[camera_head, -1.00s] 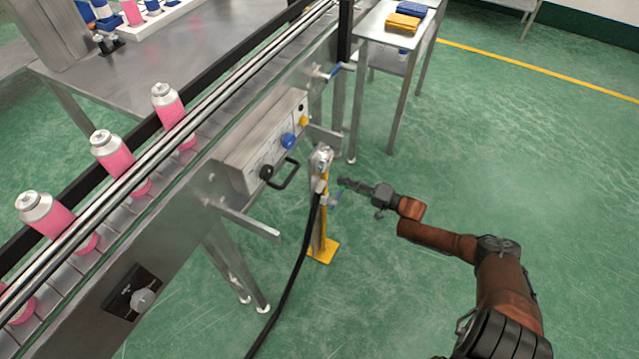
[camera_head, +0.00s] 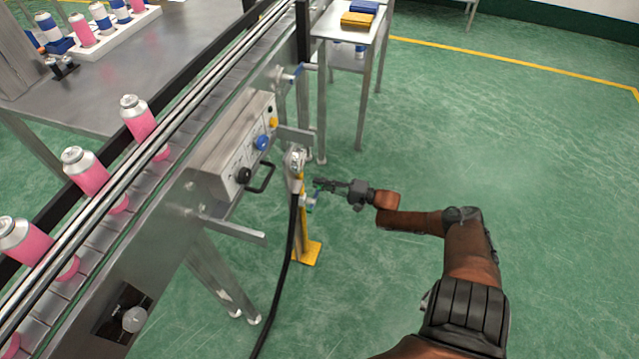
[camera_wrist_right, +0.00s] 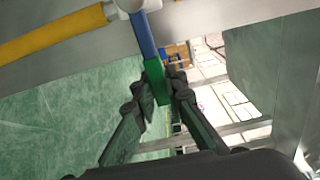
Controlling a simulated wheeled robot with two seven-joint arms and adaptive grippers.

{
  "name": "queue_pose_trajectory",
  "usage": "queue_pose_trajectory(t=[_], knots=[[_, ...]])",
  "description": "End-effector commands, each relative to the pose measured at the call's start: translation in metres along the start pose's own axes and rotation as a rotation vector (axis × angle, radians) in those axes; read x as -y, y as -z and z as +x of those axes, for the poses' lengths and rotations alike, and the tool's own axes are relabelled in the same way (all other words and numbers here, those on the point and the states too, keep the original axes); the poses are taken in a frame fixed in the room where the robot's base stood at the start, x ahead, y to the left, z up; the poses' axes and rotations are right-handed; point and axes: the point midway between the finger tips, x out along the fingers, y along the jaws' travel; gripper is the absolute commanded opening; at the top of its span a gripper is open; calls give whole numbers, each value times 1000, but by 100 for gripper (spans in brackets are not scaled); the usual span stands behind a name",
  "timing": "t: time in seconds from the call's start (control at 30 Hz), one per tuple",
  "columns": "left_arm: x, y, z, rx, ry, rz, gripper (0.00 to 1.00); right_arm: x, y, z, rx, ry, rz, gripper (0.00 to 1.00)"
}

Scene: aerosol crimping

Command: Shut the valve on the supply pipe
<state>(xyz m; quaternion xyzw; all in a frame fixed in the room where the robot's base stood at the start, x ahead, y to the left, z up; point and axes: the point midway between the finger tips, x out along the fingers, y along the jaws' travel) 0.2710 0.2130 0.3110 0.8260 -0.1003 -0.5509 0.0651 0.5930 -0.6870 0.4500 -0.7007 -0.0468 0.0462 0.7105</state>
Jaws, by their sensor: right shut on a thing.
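The supply pipe is a yellow post (camera_head: 302,225) on a yellow foot plate, with a metal fitting on top, beside the conveyor. The valve handle (camera_head: 311,201) is a small blue lever on the post's right side, partly hidden by my gripper. My right gripper (camera_head: 320,185) reaches the post from the right. In the right wrist view, the blue lever (camera_wrist_right: 146,38) comes down from a pale fitting by the yellow pipe (camera_wrist_right: 55,35) and ends in a green tip (camera_wrist_right: 155,82). The fingers (camera_wrist_right: 160,88) are shut on this green tip. My left gripper is out of view.
A black hose (camera_head: 286,255) hangs from the post to the floor. The conveyor (camera_head: 175,235) carries pink cans, with a control box (camera_head: 235,150) and black handle near the post. A small table (camera_head: 325,30) stands behind. The green floor at right is clear.

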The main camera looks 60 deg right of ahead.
Motion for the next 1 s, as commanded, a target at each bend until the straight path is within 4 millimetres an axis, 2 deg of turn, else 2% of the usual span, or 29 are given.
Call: queue_pose_trajectory(t=[0.13,0.4,0.53,1.0], knots=[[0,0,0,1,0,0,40,-1,0,0,-3,-3,3,20],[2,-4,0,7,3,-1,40,-1,0,-1,0,-2,2,20],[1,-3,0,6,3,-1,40,-2,0,-10,-1,-3,2,20],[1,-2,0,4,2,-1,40,-2,0,-99,-2,-5,3,20]])
